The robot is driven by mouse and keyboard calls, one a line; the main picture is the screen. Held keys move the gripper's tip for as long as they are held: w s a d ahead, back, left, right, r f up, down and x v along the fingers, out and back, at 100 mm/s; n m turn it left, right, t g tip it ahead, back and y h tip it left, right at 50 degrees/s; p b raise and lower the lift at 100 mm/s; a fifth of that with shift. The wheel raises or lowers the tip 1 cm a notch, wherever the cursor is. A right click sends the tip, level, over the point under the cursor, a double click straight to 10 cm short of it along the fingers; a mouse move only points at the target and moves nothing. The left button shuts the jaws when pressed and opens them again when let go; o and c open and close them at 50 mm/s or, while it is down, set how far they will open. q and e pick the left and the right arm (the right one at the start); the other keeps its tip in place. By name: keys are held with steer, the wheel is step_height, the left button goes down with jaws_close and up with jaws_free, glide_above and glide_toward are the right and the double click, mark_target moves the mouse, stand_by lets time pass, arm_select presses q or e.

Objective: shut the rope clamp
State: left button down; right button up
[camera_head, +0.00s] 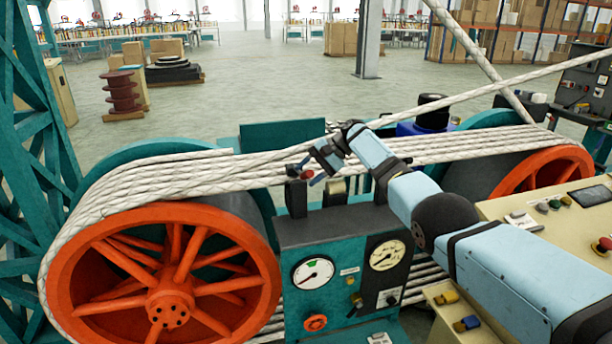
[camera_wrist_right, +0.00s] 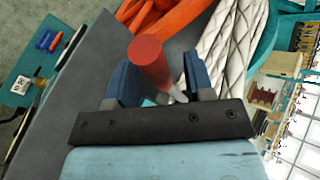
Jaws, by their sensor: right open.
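The rope clamp's lever has a red grip (camera_head: 307,174), also seen in the right wrist view (camera_wrist_right: 150,62), on a thin metal shaft. It sits above the grey-topped teal gauge box, beside the white braided rope (camera_head: 200,176). My right gripper (camera_head: 316,166) is at the lever. In the wrist view its two blue fingers (camera_wrist_right: 158,75) are spread, with the red grip between them, nearer the left finger; contact is unclear. The clamp's jaws are mostly hidden by my gripper, so their position cannot be told. My left gripper is out of view.
Large orange spoked wheels (camera_head: 166,290) carry the rope strands. The teal box has two gauges (camera_head: 313,273) and dark posts (camera_head: 296,197) on top. A beige control desk (camera_head: 550,225) stands at right. A single rope (camera_head: 480,92) runs up right. Open floor lies behind.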

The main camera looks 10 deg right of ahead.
steer(key=b+v, duration=0.2)
steer(key=v, duration=1)
steer(key=shift+d+r, duration=0.2)
steer(key=shift+d, duration=0.1)
